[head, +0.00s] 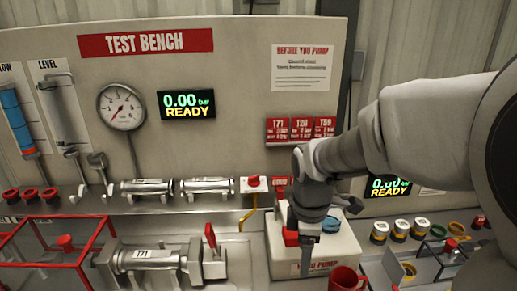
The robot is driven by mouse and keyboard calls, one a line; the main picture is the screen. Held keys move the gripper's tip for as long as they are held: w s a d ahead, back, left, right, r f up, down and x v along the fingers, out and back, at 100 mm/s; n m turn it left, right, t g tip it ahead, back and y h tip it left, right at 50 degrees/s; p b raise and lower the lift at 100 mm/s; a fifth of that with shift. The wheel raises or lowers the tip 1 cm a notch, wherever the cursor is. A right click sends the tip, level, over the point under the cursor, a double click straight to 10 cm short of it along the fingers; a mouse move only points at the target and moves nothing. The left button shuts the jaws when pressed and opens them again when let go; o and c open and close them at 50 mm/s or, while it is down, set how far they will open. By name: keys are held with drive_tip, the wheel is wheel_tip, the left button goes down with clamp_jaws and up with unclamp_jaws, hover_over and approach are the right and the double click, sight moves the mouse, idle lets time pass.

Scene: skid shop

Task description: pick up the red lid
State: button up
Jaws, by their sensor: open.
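I cannot tell for certain which red piece is the red lid. A small red piece (291,238) shows right at my gripper, on or just above the cream box (285,263). Three round red caps (30,194) sit in a row at the far left, and another red piece (66,242) stands inside the red frame. My gripper (307,252) points down over the cream box, open, its fingers seen nearly edge-on. My wrist hides part of the box top, and I cannot tell whether the fingers touch anything.
A red mug (345,280) stands in front of the box. Several small jars (398,231) and dark trays (432,262) are to the right. A clamp fixture (150,258) with a red handle (211,237) is to the left. The test bench panel (235,85) rises behind.

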drive_tip(key=f+b, duration=0.1)
drive_tip(key=f, duration=0.5)
drive_tip(key=f+n+b, duration=0.1)
drive_tip(key=f, duration=0.6)
drive_tip(key=w+a+f+n, duration=0.1)
drive_tip(key=f, duration=0.5)
drive_tip(key=shift+f+g+b, duration=0.2)
drive_tip(key=shift+g+b, duration=0.2)
clamp_jaws()
